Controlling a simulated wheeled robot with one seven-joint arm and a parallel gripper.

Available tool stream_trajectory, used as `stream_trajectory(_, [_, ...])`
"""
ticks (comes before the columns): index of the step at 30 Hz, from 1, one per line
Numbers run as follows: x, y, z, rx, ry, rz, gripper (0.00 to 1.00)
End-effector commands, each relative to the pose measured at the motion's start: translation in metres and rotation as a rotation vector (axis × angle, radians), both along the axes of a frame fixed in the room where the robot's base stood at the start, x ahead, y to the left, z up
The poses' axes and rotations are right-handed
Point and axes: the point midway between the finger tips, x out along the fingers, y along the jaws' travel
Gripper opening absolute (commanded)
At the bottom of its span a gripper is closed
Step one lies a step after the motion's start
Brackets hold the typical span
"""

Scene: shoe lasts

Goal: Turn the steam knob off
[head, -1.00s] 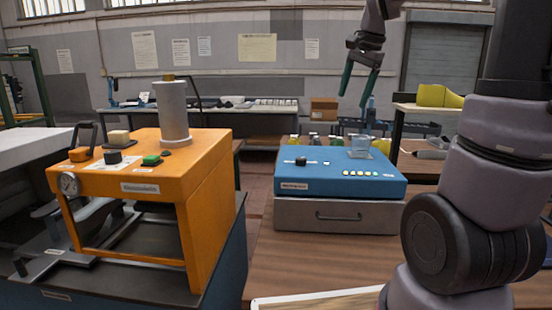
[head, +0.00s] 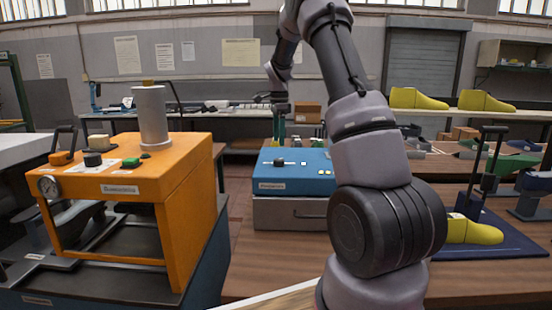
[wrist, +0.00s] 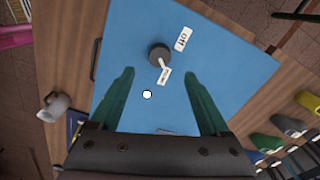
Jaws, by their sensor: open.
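A black round knob (head: 279,162) stands on top of the blue box (head: 283,184) in the head view. The wrist view shows the knob (wrist: 158,53) from above, with a white pointer line aimed at a small label (wrist: 164,76) too blurred to read. An "Off" label (wrist: 183,39) lies to its upper right, away from the pointer. My gripper (wrist: 158,73) is open with green fingers, pointing down over the blue box. The knob shows just beyond the fingertips, roughly centred between them, with nothing held. In the head view my gripper (head: 279,130) appears above the knob.
An orange machine (head: 180,190) on the left carries its own black knob (head: 92,159), a tall grey cylinder (head: 151,116) and a gauge. Yellow shoe lasts (head: 418,98) stand on the right shelf.

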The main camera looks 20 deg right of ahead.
Motion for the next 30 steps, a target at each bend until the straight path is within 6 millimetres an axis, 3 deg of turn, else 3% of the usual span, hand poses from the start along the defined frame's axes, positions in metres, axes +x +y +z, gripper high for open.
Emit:
stream_trajectory(6, [-0.001, 0.000, -0.045, 0.001, 0.005, 0.000, 0.80])
stream_trajectory(12, [-0.001, 0.000, -0.072, 0.001, 0.003, 0.002, 0.80])
stream_trajectory(25, [0.000, 0.000, -0.082, 0.001, 0.000, 0.001, 0.80])
stream_trajectory(30, [0.000, 0.000, -0.082, 0.001, 0.000, 0.001, 0.15])
